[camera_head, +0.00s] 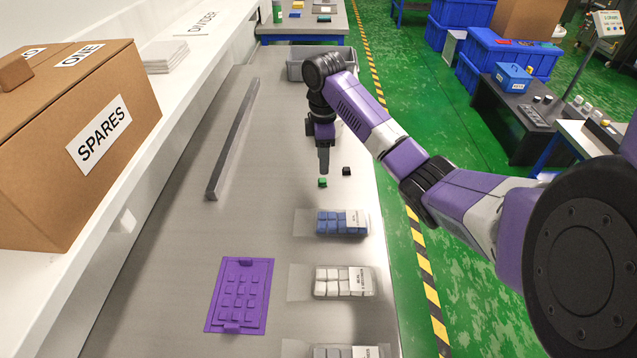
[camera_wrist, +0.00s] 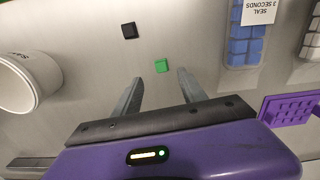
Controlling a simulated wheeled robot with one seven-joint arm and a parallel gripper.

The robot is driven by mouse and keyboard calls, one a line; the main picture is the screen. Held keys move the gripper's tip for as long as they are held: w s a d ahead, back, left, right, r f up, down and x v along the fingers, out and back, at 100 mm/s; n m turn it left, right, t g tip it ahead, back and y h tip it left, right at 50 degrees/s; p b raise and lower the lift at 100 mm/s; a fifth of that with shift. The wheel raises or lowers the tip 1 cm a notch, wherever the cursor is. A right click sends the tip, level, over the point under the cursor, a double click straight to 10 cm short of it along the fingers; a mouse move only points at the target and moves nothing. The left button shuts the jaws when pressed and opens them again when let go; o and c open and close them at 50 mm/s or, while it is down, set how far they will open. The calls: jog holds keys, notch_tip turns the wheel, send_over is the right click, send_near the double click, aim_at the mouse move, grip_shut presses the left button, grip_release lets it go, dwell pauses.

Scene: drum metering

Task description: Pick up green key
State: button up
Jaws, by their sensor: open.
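The green key (camera_head: 323,183) is a small block lying on the grey metal table. In the head view it sits just below my gripper (camera_head: 323,160), which points down over it. In the wrist view the green key (camera_wrist: 162,66) lies just beyond the fingertips, between their lines and nearer the right finger. My gripper (camera_wrist: 158,82) is open and empty, with its two fingers apart. A small black key (camera_head: 346,171) lies to the right of the green one; it also shows in the wrist view (camera_wrist: 129,30).
Packs of blue keys (camera_head: 331,222) and white keys (camera_head: 334,282) lie nearer on the table. A purple tray (camera_head: 262,262) is at the near left. A grey bar (camera_head: 231,141) lies further left. The wrist view shows a white round container (camera_wrist: 22,82).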

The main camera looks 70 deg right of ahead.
aim_at(322, 180)
notch_tip(322, 180, down, 7)
jog(key=shift+s+a+r+p, duration=0.1)
jog(key=shift+a+r+p, duration=0.1)
jog(key=shift+p, duration=0.45)
grip_shut()
